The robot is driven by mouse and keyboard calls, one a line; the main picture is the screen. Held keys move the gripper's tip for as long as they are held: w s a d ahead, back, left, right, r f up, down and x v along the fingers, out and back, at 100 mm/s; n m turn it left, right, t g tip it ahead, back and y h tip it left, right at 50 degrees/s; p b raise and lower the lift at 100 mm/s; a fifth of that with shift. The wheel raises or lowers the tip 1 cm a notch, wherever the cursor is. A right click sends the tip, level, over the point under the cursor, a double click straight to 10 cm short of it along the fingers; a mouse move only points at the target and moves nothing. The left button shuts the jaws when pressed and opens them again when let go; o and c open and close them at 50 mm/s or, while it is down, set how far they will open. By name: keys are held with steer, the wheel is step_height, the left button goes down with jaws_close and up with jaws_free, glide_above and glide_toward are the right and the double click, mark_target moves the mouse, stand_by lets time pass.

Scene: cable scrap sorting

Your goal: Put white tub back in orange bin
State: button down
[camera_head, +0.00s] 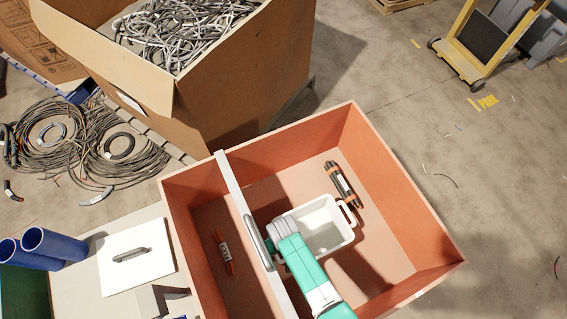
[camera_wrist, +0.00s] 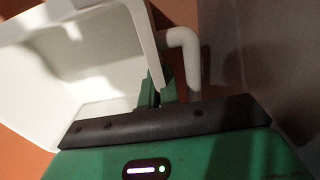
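The orange bin (camera_head: 385,160) has two compartments with a pale divider (camera_head: 235,190) between them. The open white tub (camera_head: 325,228) is in the larger right compartment, close to the divider. I cannot tell if it touches the floor. One handle shows on its right side. My gripper (camera_head: 285,232) is at the tub's left side, beside the divider; the arm hides part of the tub. In the wrist view the tub (camera_wrist: 75,60) fills the left, with a handle (camera_wrist: 185,45) beside my fingers (camera_wrist: 157,92). The fingers are close together with the tub's wall between them.
A red-orange piece with a label (camera_head: 224,252) lies in the left compartment. A white lid-like panel (camera_head: 135,257) and blue cylinders (camera_head: 55,247) are at left. A cardboard box of cables (camera_head: 235,85) stands behind.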

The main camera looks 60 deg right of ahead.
steer(key=shift+f, duration=0.1)
steer(key=c, duration=1.6)
jaws_free()
steer(key=shift+c, duration=0.2)
step_height(320, 180, up, 8)
steer(key=p, duration=0.3)
steer(key=shift+f, duration=0.1)
